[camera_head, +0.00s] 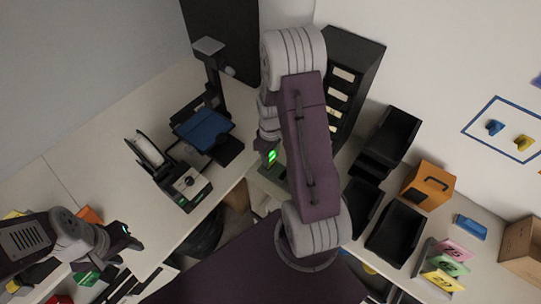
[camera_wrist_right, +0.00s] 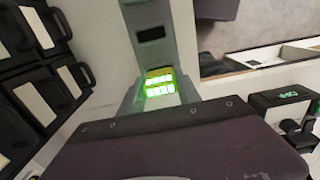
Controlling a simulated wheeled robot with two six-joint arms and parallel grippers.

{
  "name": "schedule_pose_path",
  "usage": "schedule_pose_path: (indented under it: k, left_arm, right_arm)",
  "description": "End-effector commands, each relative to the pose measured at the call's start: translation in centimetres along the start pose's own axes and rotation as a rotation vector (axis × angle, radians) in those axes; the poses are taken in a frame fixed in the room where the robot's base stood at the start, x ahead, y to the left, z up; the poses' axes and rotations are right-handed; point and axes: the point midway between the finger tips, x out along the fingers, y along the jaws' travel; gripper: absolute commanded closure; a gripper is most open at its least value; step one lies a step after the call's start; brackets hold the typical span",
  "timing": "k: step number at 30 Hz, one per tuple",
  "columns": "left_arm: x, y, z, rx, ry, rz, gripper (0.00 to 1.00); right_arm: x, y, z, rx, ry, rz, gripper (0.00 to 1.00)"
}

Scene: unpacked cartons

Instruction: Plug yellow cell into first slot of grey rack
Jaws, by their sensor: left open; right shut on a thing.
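The grey rack (camera_head: 276,180) lies below my right gripper (camera_head: 268,165) in the head view, mostly hidden by my right arm. In the right wrist view the rack (camera_wrist_right: 148,14) runs up from the gripper (camera_wrist_right: 159,88), with a dark, empty-looking slot in its face. The right gripper is shut on a small piece, apparently the yellow cell (camera_wrist_right: 158,73), which shows as a thin yellow-green band under a bright green glow. The cell is at the rack; I cannot tell how deep it sits. My left gripper (camera_head: 136,243) is open and empty at lower left.
A black device (camera_head: 183,186) and a blue-topped stand (camera_head: 205,131) are on the left table. Black bins (camera_head: 395,232), an orange box (camera_head: 428,185) and coloured number cards (camera_head: 445,265) stand at right. A dark drawer tower (camera_head: 350,70) rises behind my right arm.

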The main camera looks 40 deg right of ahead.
Motion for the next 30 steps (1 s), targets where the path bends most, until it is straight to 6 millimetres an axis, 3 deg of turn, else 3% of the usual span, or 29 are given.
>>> schedule_pose_path:
  k: [30]
  left_arm:
    - [0.32, -0.01, 0.03, 0.0, 0.0, 0.0, 0.58]
  right_arm:
    - [0.77, 0.04, 0.0, 0.0, 0.001, 0.001, 1.0]
